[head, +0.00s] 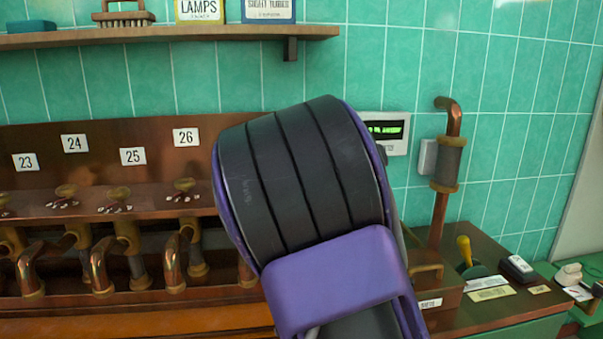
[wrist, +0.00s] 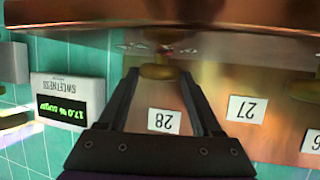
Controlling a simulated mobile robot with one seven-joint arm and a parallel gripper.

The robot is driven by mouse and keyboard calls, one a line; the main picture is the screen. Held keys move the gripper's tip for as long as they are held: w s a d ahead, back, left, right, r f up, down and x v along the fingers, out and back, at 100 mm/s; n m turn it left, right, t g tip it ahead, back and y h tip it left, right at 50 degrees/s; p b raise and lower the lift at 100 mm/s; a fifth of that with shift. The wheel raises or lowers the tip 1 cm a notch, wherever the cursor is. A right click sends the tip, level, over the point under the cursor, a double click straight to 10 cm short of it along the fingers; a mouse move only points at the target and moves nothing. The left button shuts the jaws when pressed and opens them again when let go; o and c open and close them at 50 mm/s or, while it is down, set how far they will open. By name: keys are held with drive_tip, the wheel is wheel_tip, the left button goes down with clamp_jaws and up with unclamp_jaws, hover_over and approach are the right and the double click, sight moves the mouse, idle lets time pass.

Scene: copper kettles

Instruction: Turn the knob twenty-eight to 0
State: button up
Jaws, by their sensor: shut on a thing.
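Knob twenty-eight (wrist: 158,71) is a small brass knob beside the upside-down white label 28 (wrist: 164,120) in the wrist view. The two dark fingers of my gripper (wrist: 160,76) reach either side of it, shut on it. The dial marks around the knob are blurred, so its setting cannot be read. In the head view my purple and black arm hides this knob, its label and my gripper.
A sweetness meter (wrist: 68,100) reads about 17.0 % sugar, and also shows in the head view (head: 386,131). Label 27 (wrist: 246,109) and another brass knob (wrist: 303,88) are close by. A wooden shelf (head: 180,34) runs above the copper panel. Copper pipes (head: 100,265) stand below.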

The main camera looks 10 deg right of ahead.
drive_tip(key=shift+r+m+h+p, duration=0.1)
drive_tip(key=shift+m+h+p, duration=0.3)
drive_tip(key=shift+h+p, duration=0.1)
drive_tip(key=m+h+p, duration=0.1)
drive_tip(key=p, duration=0.1)
drive_tip(key=m+g+h+p, duration=0.1)
drive_tip(key=p, duration=0.2)
drive_tip(key=shift+w+a+r+p, duration=0.1)
drive_tip(key=shift+a+p, duration=0.2)
drive_tip(key=shift+p, duration=0.05)
drive_tip(key=shift+m+g+h+p, duration=0.4)
drive_tip(key=shift+m+h+p, duration=0.2)
drive_tip(key=shift+p, duration=0.4)
drive_tip(key=shift+f, duration=0.3)
drive_tip(key=o, duration=1.4)
drive_tip(key=shift+h, duration=0.3)
drive_tip(key=shift+c, duration=0.2)
drive_tip(key=shift+a+r, duration=0.1)
drive_tip(key=v, duration=1.7)
